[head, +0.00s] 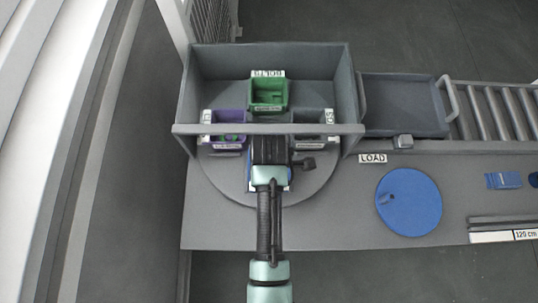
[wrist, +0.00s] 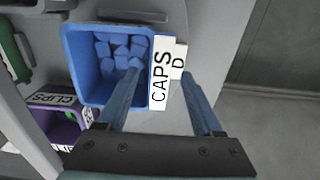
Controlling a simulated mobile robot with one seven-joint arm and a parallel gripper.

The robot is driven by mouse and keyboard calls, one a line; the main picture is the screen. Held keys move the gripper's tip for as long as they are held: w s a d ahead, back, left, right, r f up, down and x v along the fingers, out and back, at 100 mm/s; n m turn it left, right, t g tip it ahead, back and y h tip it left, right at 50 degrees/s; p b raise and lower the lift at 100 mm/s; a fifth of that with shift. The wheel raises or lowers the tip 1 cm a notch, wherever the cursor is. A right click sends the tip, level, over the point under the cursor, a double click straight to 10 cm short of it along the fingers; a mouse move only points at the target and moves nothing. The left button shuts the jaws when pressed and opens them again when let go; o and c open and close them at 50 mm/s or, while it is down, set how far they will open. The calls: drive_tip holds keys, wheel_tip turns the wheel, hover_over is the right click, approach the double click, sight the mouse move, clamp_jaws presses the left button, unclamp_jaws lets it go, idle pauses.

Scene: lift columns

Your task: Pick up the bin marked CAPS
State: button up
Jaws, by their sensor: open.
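The blue bin marked CAPS (wrist: 88,98) holds several blue caps and fills the upper left middle of the wrist view. Its white CAPS label (wrist: 160,72) is along its right wall. My gripper (wrist: 160,75) is open, with the left finger over the bin's inner side and the right finger outside, beyond the label. The fingers appear on either side of the labelled wall; contact cannot be told. In the head view my gripper (head: 269,150) covers most of this bin, and only slivers of blue show beside it.
A green bin (head: 268,108), a purple CLIPS bin (head: 208,117) and a dark grey bin (head: 312,116) stand around the turntable (head: 215,180). A grey bar (head: 190,128) crosses above it. A tray (head: 400,105), rollers (head: 492,110) and a blue disc (head: 415,205) are to the right.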

drive_tip(key=shift+f, duration=1.2)
drive_tip(key=shift+c, duration=0.3)
clamp_jaws()
drive_tip(key=shift+w, duration=0.1)
